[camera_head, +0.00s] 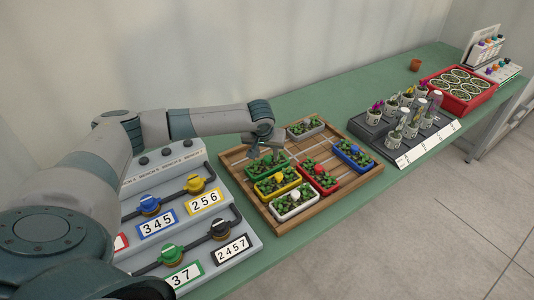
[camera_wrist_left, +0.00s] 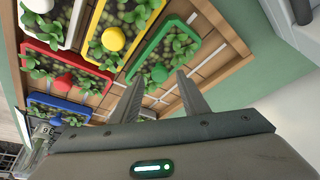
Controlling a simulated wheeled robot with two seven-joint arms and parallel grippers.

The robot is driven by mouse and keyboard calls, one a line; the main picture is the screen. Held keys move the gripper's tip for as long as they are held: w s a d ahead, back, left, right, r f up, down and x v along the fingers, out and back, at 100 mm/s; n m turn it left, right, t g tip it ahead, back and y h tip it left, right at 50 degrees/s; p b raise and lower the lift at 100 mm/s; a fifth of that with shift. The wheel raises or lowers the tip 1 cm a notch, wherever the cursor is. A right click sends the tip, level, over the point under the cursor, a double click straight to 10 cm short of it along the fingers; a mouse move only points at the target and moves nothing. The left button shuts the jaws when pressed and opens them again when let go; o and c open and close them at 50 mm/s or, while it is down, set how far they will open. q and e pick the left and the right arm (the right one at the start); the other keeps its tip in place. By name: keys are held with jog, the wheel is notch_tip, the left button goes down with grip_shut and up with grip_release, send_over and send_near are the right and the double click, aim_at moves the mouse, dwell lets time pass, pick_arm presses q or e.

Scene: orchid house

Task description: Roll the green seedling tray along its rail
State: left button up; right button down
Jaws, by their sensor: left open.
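The green seedling tray (camera_head: 248,170) sits at the back left of a slatted wooden board, with small green plants in it. In the left wrist view its green knob (camera_wrist_left: 160,73) shows near its end. My left gripper (camera_head: 267,150) is over the tray's far part and partly hides it. In the left wrist view the open fingers (camera_wrist_left: 158,80) appear on either side of the knob. Nothing is seen held between them. I cannot tell whether the fingers touch the tray or knob. My right gripper is not in view.
Yellow (camera_head: 277,186), white (camera_head: 294,205), red (camera_head: 320,182), blue (camera_head: 352,157) and grey (camera_head: 305,129) trays share the wooden board (camera_head: 340,194). A numbered valve panel (camera_head: 197,222) stands left. A dark stand of potted plants (camera_head: 375,130) stands right.

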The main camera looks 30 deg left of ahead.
pick_arm(q)
jog(key=shift+x, duration=1)
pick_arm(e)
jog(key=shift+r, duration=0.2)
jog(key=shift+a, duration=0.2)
